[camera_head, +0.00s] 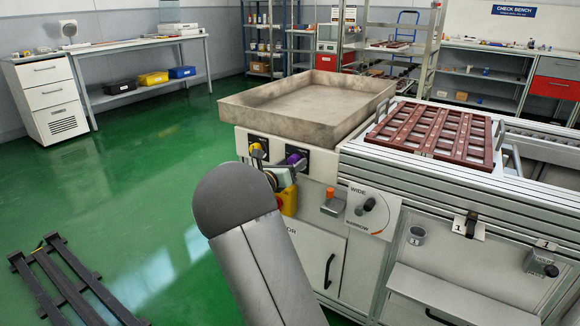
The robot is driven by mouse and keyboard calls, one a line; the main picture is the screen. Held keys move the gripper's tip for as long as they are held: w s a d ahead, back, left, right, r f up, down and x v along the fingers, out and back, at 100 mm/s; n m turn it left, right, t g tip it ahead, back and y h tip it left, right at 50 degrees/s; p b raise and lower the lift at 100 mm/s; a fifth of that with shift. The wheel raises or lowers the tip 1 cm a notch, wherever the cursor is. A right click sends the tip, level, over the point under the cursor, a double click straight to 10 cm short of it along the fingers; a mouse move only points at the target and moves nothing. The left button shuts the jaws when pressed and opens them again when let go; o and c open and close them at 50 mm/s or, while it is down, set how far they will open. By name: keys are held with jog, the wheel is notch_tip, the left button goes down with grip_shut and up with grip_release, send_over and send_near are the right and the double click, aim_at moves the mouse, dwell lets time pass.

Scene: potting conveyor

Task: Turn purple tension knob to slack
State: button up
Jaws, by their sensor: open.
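The purple tension knob (295,159) sits on a small black plate on the front panel of the conveyor, below the metal tray. My gripper (283,170) is small in view and partly hidden behind my grey arm link. It is open, close in front of and just below the purple knob. I cannot tell whether its fingers touch the knob or are around it. The knob's pointer and scale are too small to read.
A yellow box with a red part (287,200) is just below my gripper. An orange-topped lever (331,198) and a WIDE/NARROW dial (369,206) are to the right. A shallow metal tray (250,118) is above. Green floor at left is open, except for a dark rail (70,285).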

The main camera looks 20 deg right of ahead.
jog(key=c, duration=1)
